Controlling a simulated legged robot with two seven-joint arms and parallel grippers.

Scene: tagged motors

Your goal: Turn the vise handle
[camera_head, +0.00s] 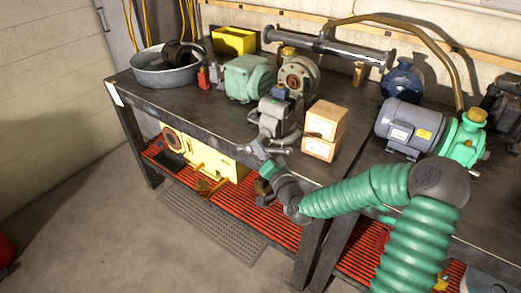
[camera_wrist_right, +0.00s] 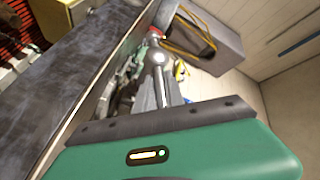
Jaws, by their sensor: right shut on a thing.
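The grey vise (camera_head: 275,118) stands near the front edge of the workbench, left of two stacked cardboard boxes. Its handle (camera_head: 257,146) hangs at the front, over the bench edge. My right gripper (camera_head: 264,155) reaches it from below and in front, and is shut on the handle. In the right wrist view, the metal handle with a round ball (camera_wrist_right: 159,57) shows just beyond the grey fingers of my right gripper (camera_wrist_right: 160,88). The fingers' exact contact is partly hidden. My left gripper is not in view.
The cardboard boxes (camera_head: 323,128) stand close right of the vise. A green motor (camera_head: 247,77) and a grey flanged part (camera_head: 298,74) are behind it. A metal tub (camera_head: 168,72) is at left. A yellow box (camera_head: 205,152) sits on the red lower shelf.

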